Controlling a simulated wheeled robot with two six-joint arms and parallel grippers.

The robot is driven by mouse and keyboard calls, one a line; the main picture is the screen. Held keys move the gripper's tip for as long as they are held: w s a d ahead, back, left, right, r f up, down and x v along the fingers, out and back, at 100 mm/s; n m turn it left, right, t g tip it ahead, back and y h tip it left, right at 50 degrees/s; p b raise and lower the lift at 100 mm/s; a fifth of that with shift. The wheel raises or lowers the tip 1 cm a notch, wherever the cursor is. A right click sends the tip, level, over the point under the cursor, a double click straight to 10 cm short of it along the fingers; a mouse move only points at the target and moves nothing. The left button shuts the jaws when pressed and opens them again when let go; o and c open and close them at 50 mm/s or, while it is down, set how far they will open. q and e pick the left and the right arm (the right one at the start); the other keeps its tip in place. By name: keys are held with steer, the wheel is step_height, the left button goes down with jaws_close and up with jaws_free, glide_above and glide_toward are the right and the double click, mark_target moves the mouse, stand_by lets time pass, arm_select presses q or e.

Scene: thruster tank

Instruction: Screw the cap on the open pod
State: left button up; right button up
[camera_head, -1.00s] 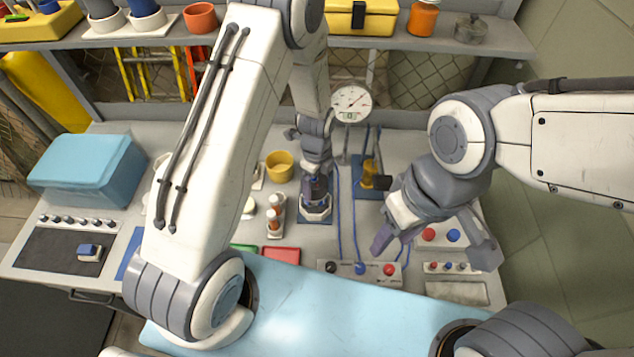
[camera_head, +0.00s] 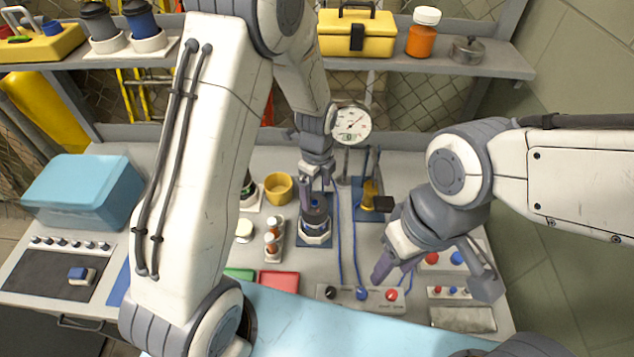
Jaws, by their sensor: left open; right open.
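A dark pod (camera_head: 315,217) stands upright in a white holder (camera_head: 314,238) on a blue pad in the middle of the bench. A small blue spot shows on its top; I cannot tell whether this top is a cap. My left gripper (camera_head: 316,188) points down just above the pod, open, its fingers near the pod's top. My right gripper (camera_head: 433,276) is open and empty, at the right over the front of the bench, apart from the pod. Two capped pods, one grey (camera_head: 102,28) and one blue (camera_head: 142,22), stand in white holders on the shelf.
A dial gauge (camera_head: 351,123) stands behind the pod. A yellow cup (camera_head: 278,188) and a rack of small bottles (camera_head: 273,240) are to its left. A yellow device (camera_head: 372,195) is to its right. A button panel (camera_head: 361,295) lies in front.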

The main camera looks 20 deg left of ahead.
mark_target(315, 201)
arm_select(q)
step_height(315, 201, up, 4)
steer(key=shift+f+b, duration=0.2)
steer(key=shift+b, duration=0.15)
steer(key=shift+r, duration=0.2)
steer(key=shift+r+n, duration=0.1)
steer(key=shift+n, duration=0.3)
steer(key=n+b, duration=0.1)
steer(key=n, duration=0.5)
steer(key=shift+a+r+n, duration=0.1)
steer(key=shift+n, duration=0.3)
steer(key=n+b, duration=0.1)
steer(key=n, duration=0.4)
steer(key=shift+s+r+n, duration=0.1)
steer(key=shift+n, duration=0.2)
steer(key=n, duration=0.5)
steer(key=shift+s+r+b, duration=0.1)
steer(key=shift+b, duration=0.2)
steer(key=n, duration=0.5)
steer(key=shift+s+a+r, duration=0.1)
step_height(315, 201, down, 10)
steer(key=shift+f+p, duration=0.15)
steer(key=shift+p, duration=0.85)
